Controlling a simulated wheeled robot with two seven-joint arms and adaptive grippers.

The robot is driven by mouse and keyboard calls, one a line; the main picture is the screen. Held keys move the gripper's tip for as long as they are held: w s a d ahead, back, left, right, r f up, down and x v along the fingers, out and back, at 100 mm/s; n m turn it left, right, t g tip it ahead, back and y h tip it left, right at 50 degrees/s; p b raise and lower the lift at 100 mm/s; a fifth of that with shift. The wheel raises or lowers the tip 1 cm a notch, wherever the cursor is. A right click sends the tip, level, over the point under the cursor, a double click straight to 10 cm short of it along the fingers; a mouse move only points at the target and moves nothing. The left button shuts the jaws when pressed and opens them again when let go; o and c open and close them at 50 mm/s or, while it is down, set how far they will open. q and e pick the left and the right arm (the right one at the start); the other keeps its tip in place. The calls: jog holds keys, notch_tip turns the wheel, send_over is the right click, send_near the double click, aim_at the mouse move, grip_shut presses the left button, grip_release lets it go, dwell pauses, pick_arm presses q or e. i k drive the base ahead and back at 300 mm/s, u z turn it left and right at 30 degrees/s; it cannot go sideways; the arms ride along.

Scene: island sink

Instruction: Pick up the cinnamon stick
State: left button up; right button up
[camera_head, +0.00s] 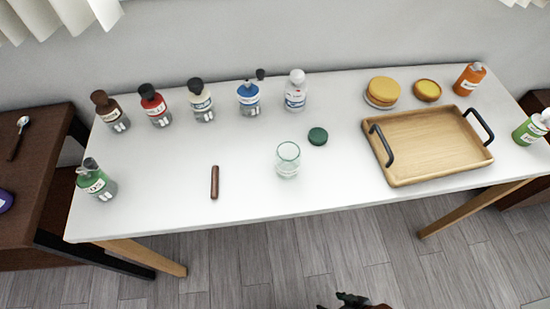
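The cinnamon stick (214,182) is a short, dark brown rod lying on the white table (240,145), left of the middle and towards the front edge. It points roughly from back to front, and nothing touches it. A small dark part of what looks like my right gripper (352,300) shows at the bottom edge, right of centre. It is in front of the table, well away from the stick, and mostly cut off. I cannot tell whether it is open or shut. My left gripper is not in view.
A clear glass (288,160) stands right of the stick, with a green disc (318,136) behind it. Several bottles line the back, and a green-labelled bottle (96,180) stands at left. A wooden tray (425,145) is at right. The table around the stick is clear.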

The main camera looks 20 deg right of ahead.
aim_at(215, 170)
jog(key=u, duration=2.15)
jog(key=i, duration=1.85)
jog(key=z, duration=2.8)
